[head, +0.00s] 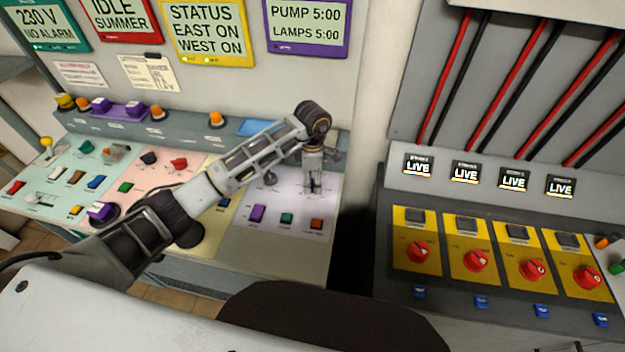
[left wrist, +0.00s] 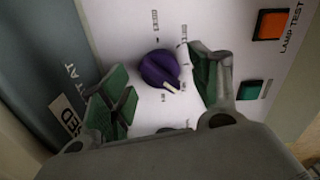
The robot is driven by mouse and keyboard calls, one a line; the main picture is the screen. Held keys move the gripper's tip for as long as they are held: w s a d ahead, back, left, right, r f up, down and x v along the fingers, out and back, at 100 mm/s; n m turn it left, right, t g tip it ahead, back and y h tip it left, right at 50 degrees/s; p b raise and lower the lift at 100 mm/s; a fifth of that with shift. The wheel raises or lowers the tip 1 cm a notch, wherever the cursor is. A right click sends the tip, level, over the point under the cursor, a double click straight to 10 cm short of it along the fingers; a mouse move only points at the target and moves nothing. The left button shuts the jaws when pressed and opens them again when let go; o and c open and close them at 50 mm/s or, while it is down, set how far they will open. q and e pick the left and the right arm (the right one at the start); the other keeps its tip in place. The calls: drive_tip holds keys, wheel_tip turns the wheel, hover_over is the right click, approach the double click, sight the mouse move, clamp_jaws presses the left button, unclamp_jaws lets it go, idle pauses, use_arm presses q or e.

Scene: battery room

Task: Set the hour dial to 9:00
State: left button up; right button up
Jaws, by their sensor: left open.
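In the head view the left gripper (head: 313,186) points down over the lilac section and hides the knob. A purple-framed screen (head: 306,24) reads PUMP 5:00 and LAMPS 5:00. My right gripper is not in view.
Beside the knob are an orange LAMP TEST button (left wrist: 271,24) and a green button (left wrist: 250,90). A grey knob (head: 270,178) sits left of the gripper. To the right, a grey cabinet carries several red rotary switches (head: 418,252) and LIVE displays (head: 418,165).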

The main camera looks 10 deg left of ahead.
use_arm(q)
drive_tip(key=shift+f, duration=0.65)
drive_tip(key=c, duration=1)
drive_tip(key=shift+n, duration=0.5)
drive_tip(key=shift+w+n+b, duration=0.1)
drive_tip(key=shift+n+b, duration=0.7)
drive_tip(key=shift+n, duration=1.2)
drive_tip(key=shift+n+b, duration=0.5)
drive_tip(key=shift+n, duration=1.4)
